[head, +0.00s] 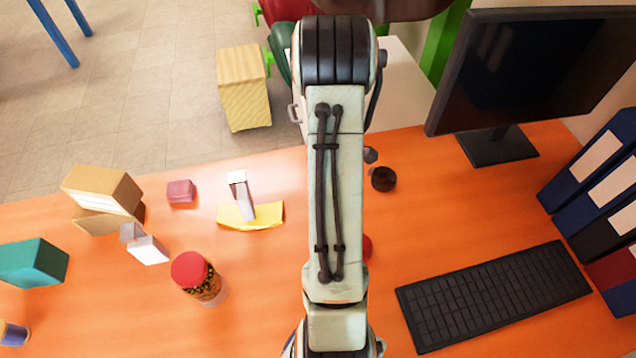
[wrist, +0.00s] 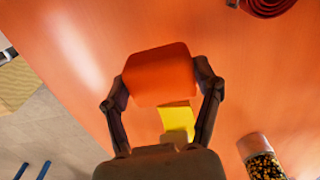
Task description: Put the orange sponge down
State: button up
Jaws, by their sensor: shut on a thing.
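The orange sponge (wrist: 158,66) shows in the wrist view as a rounded orange block. My gripper (wrist: 163,76) is shut on it, with one finger at its left side and one at its right. The sponge's colour is close to that of the orange table (wrist: 85,75) behind it. I cannot tell how high it is above the table. In the head view my arm comes down the middle of the picture, and neither the gripper nor the sponge can be made out there.
A yellow sheet (head: 265,213) with a pale upright piece (head: 242,195) lies left of my arm. A red-lidded jar (head: 201,279), a pink block (head: 181,191) and boxes (head: 103,190) stand further left. A keyboard (head: 495,295), monitor (head: 535,65) and binders (head: 590,160) occupy the right.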

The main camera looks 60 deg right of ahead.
jog(key=shift+w+d+f, duration=0.3)
jog(key=shift+d+f, duration=0.15)
jog(key=shift+f, duration=0.2)
jog(key=shift+w+d+f, duration=0.1)
jog(key=shift+d+f, duration=0.05)
jog(key=shift+f, duration=1.55)
jog(key=shift+f, duration=0.1)
jog(key=o, duration=1)
jog(key=shift+o, duration=0.2)
notch_tip(320, 180, up, 12)
jog(key=shift+r, duration=0.15)
